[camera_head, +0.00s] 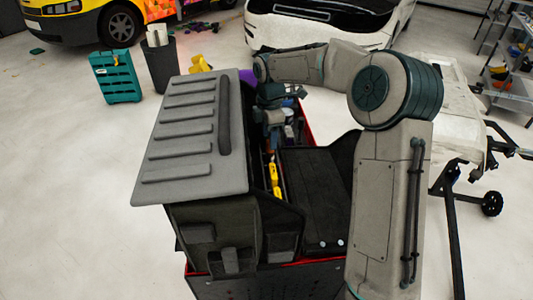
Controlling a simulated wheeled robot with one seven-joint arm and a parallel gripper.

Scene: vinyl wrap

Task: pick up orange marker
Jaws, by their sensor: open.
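No orange marker can be made out for certain in the head view. A small yellow item (274,174) lies in the narrow open tray section of the black tool cart (222,216); I cannot tell what it is. My gripper (271,138) points down over the far part of this open section, beyond the yellow item in the picture. It is open, and its fingertips are small and partly lost against the dark tray contents. I see nothing held between them. My wrist and the grey lid hide part of the tray.
The raised grey lid (193,135) walls the tray on the left; a black panel (315,200) covers its right. Small mixed items (289,127) lie near my gripper. A teal case (117,77) and a dark bin (160,66) stand behind left. The floor at left is clear.

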